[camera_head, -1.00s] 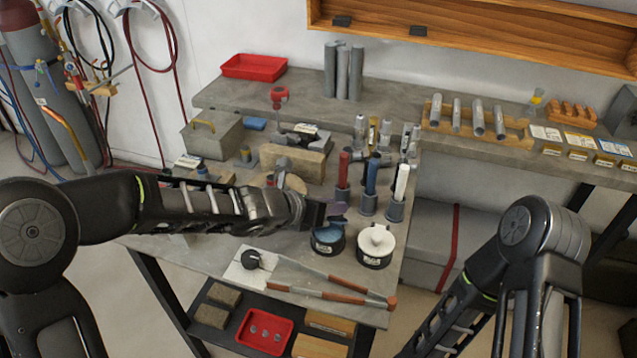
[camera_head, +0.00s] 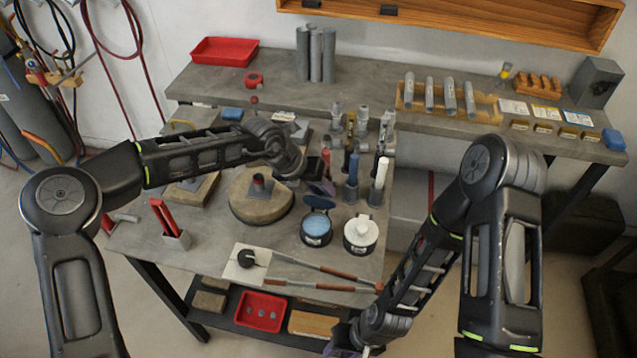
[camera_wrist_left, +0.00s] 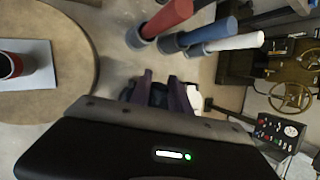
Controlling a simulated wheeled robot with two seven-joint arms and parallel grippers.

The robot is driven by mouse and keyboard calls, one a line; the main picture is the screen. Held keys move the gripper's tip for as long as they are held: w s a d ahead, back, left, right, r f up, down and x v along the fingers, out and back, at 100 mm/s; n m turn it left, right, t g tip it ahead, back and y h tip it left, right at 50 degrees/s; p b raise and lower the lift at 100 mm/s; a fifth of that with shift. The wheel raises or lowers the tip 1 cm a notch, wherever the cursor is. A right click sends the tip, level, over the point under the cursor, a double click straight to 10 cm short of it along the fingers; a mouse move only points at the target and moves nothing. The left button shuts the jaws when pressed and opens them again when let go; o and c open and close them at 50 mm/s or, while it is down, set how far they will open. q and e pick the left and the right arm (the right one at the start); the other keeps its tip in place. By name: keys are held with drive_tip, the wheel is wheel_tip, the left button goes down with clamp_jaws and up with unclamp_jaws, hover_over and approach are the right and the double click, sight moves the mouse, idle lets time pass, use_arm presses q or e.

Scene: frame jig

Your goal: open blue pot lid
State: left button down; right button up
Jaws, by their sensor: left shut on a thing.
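The blue pot (camera_head: 316,230) stands on the bench, its light blue contents showing. Its dark blue lid (camera_head: 318,203) is raised and tilted up at the pot's far side. My left gripper (camera_head: 320,188) is just behind and above the pot, shut on the lid. In the left wrist view the left gripper's fingers (camera_wrist_left: 160,88) have a dark piece between them, and the wrist housing hides most of the pot. My right gripper (camera_head: 350,338) is low in the head view, in front of the bench. Its fingertips are too unclear to judge.
A white-topped pot (camera_head: 361,234) stands close right of the blue pot. Red, blue (camera_head: 352,172) and white (camera_head: 380,178) sticks stand in holders just behind. A round board (camera_head: 262,205) lies left. Long-handled tongs (camera_head: 325,270) lie in front.

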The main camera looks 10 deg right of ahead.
use_arm(q)
drive_tip(key=shift+w+d+f+g+y+p, duration=0.15)
drive_tip(key=shift+w+d+g+y+p, duration=0.15)
drive_tip(key=shift+w+g, duration=0.45)
drive_tip(key=shift+s+a, duration=0.1)
drive_tip(key=shift+s, duration=0.05)
drive_tip(key=c, duration=1.3)
unclamp_jaws()
drive_tip(key=shift+f, duration=0.1)
drive_tip(key=shift+r, duration=0.2)
drive_tip(key=b+v, duration=0.1)
drive_tip(key=v, duration=0.6)
drive_tip(key=shift+a+r+b, duration=0.1)
drive_tip(key=shift+r+b, duration=0.15)
drive_tip(key=shift+b, duration=0.05)
